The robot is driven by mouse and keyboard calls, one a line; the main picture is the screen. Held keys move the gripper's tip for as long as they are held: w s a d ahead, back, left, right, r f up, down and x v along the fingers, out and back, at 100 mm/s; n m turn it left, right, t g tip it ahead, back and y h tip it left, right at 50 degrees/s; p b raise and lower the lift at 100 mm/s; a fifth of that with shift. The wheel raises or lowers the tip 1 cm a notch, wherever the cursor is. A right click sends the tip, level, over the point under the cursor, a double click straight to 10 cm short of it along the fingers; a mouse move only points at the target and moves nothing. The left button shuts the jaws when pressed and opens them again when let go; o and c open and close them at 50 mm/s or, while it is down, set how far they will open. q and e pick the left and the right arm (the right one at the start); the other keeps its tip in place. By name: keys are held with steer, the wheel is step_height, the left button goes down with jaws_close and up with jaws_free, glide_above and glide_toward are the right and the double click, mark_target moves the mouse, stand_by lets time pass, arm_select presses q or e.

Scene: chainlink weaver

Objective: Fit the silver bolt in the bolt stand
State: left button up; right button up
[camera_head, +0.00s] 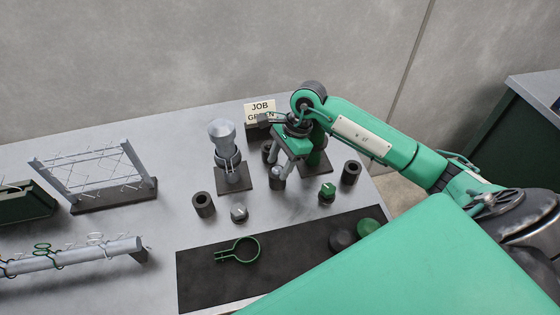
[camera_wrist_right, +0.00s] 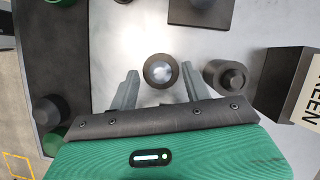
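A dark round stand with a silver rounded piece in its middle, which looks like the silver bolt (camera_wrist_right: 160,71), shows between my fingers in the wrist view. In the head view a silver piece (camera_head: 278,173) stands just under the gripper, partly hidden by it. My right gripper (camera_wrist_right: 160,84) is open, with a finger on either side of this piece and visible gaps to it. It also shows low over the table in the head view (camera_head: 283,168). I cannot tell how deep the silver piece sits. My left gripper is not in view.
A dark cylinder (camera_wrist_right: 225,77) stands close beside the right finger. A silver post (camera_head: 222,134), a small silver knob (camera_head: 239,214), a green knob (camera_head: 327,191) and dark hollow cylinders (camera_head: 203,205) stand around. A JOB GREEN sign (camera_head: 259,110) stands behind. A dark mat (camera_head: 205,275) lies in front.

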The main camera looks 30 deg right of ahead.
steer(key=shift+r, duration=0.1)
steer(key=shift+w+d+r, duration=0.1)
steer(key=shift+d+r, duration=0.15)
steer(key=shift+r, duration=0.05)
arm_select(q)
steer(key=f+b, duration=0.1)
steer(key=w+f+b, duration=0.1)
steer(key=b, duration=0.1)
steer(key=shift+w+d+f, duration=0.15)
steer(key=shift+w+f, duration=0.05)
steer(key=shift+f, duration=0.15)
arm_select(e)
steer(key=v, duration=1.2)
steer(key=shift+d+r, duration=0.15)
steer(key=shift+r, duration=0.25)
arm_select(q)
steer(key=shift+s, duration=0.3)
